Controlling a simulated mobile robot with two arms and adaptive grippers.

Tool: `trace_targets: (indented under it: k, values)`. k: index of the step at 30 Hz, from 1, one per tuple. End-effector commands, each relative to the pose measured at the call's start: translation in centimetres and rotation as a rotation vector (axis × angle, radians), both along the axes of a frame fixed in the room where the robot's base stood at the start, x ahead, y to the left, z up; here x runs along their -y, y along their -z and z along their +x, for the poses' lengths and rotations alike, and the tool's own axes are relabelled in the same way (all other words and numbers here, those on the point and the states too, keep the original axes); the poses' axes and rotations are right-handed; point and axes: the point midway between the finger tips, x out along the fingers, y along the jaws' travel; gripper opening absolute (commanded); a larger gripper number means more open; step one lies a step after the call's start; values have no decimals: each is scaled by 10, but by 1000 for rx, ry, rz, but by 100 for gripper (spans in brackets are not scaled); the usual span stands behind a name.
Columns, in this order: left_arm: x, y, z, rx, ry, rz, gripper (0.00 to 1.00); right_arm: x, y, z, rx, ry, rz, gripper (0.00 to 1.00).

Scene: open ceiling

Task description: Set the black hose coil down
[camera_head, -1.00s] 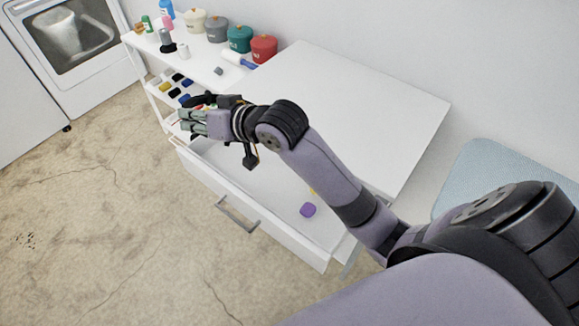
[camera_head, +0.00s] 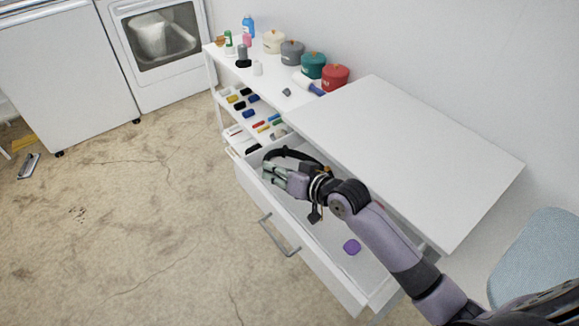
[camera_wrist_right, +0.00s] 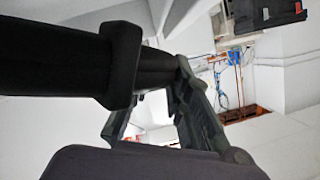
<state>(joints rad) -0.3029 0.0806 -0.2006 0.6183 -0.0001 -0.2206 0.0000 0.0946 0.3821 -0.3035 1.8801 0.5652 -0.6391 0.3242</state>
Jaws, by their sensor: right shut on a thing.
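The black hose coil (camera_head: 297,153) shows in the head view as a dark loop over the far end of the open drawer (camera_head: 318,218). My right gripper (camera_head: 272,171) is shut on it, at the drawer's far left end. In the right wrist view the coil (camera_wrist_right: 60,62) is a thick black bundle with a band, filling the upper left, and the gripper's fingers (camera_wrist_right: 165,110) close on it. I cannot tell whether the coil touches the drawer bottom. My left gripper is not in view.
The white cabinet top (camera_head: 410,140) above is bare. Several pots, including a red one (camera_head: 335,78), stand on the shelf unit, with small coloured items on its lower shelves. The floor in front is mostly clear.

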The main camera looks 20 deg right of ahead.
Motion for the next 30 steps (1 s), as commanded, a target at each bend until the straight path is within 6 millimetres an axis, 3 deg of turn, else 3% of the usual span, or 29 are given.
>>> trace_targets:
  k: [9,13,25,26,30]
  values:
    - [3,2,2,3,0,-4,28,42,-3,16,6,3,-3,0]
    - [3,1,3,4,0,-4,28,39,9,15,4,1,2,0]
    - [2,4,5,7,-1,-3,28,39,14,15,6,1,1,0]
    - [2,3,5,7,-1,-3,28,39,15,14,1,1,1,20]
    - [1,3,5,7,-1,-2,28,39,14,14,1,1,1,29]
